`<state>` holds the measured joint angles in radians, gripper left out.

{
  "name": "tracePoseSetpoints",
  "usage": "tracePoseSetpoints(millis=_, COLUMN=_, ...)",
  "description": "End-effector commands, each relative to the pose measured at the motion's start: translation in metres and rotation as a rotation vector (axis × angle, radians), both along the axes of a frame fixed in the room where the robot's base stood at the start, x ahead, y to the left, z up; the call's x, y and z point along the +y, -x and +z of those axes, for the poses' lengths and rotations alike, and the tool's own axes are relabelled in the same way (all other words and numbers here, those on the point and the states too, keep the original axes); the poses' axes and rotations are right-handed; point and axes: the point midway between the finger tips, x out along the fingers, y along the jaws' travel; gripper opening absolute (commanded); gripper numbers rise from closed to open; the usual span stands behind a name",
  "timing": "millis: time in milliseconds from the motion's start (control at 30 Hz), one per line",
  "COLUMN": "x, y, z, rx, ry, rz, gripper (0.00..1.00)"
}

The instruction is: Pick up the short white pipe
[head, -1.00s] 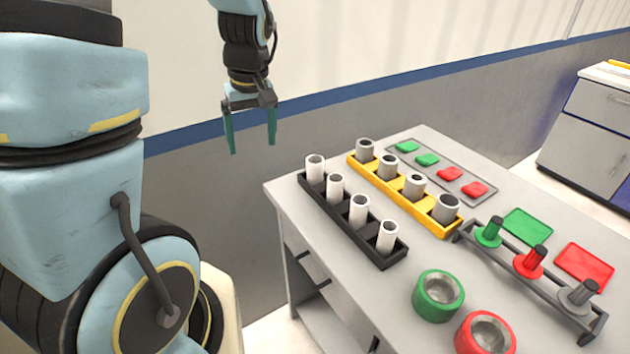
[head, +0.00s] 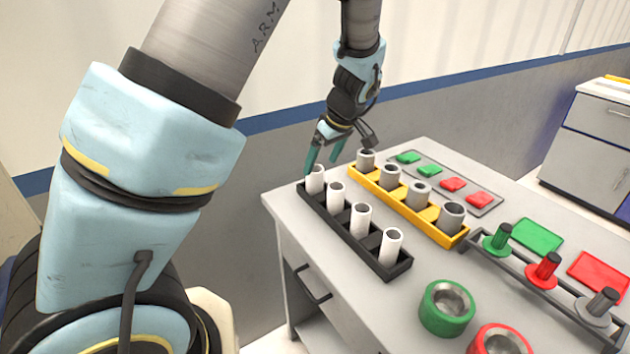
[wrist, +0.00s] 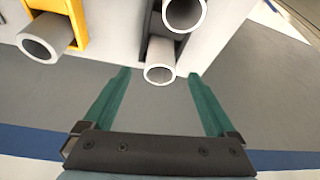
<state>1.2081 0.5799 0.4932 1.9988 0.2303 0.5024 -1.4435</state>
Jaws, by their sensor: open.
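Several white pipes stand upright in a black rack (head: 334,229) on the table. The white pipe at the rack's far left end (head: 316,183) is closest to my gripper (head: 321,163). My gripper is open and empty, pointing down, with its teal fingers at the top of that pipe. In the wrist view this end pipe (wrist: 161,52) shows between the two fingertips, with space on both sides. A second white pipe (wrist: 184,14) stands beyond it. The pipes' lower parts are hidden in the rack. I cannot tell for sure how their lengths compare.
A yellow rack (head: 407,213) with several grey pipes stands close to the right of the black rack. A tray of green and red pieces (head: 482,199), a peg rack (head: 520,277) and a green ring (head: 447,308) lie further right. The table's left edge is near the black rack.

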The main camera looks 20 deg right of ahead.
Motion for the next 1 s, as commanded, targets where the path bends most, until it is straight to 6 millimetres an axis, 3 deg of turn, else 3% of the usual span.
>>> tracePoseSetpoints(millis=167, x=0.003, y=-0.004, z=-0.010, rx=0.002, ry=-0.002, rz=0.000, gripper=0.92)
tracePoseSetpoints(millis=500, x=0.011, y=-0.020, z=-0.048, rx=0.000, ry=-0.001, rz=0.000, gripper=0.92)
tracePoseSetpoints(millis=767, x=0.010, y=-0.021, z=-0.052, rx=-0.001, ry=0.001, rz=-0.002, gripper=0.92)
tracePoseSetpoints(millis=1000, x=0.011, y=-0.021, z=-0.052, rx=-0.001, ry=0.001, rz=-0.002, gripper=0.67)
